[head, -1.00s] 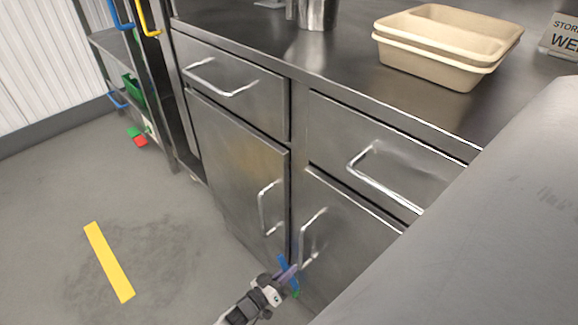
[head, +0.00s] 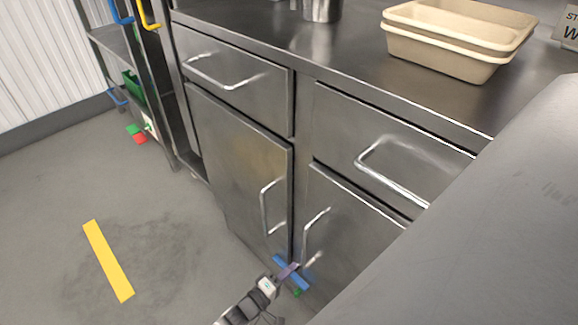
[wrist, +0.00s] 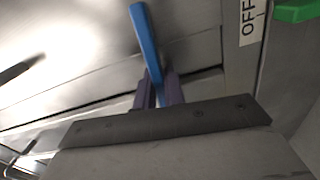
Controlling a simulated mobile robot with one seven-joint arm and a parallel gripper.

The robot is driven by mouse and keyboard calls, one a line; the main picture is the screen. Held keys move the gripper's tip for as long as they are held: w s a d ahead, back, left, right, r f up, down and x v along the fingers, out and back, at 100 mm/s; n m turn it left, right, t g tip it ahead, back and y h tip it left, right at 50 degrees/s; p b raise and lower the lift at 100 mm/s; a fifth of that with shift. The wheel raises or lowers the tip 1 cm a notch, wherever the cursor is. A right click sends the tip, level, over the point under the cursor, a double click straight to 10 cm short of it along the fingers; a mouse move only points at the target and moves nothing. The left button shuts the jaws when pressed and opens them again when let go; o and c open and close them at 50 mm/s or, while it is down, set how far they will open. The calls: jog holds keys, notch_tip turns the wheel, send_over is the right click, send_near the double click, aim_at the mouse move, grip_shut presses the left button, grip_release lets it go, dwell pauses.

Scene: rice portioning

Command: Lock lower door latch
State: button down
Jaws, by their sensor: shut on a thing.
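The blue door latch (head: 301,283) is a bar low on the cabinet front, near the gap between the two lower doors. It lies slanted in the head view, its right end lower. My gripper (head: 291,268) reaches it from the floor side, and its purple fingers are shut on it. In the wrist view the blue latch (wrist: 145,42) runs up from between the purple fingers (wrist: 160,90). The left lower door (head: 235,165) and the right lower door (head: 340,240) both look closed. The latch's mount is hidden by the fingers.
A green piece (wrist: 297,11) and an "OFF" label (wrist: 250,20) are close by at the upper right of the wrist view. Door handles (head: 263,208) stick out above the gripper. The counter holds beige tubs (head: 450,60). Floor at left is open, with yellow tape (head: 108,262).

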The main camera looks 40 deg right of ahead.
jog(key=shift+n, duration=0.6)
jog(key=c, duration=1.8)
grip_release()
jog(key=shift+o, duration=0.2)
jog(key=s+a+p, duration=0.1)
jog(key=a, duration=1.3)
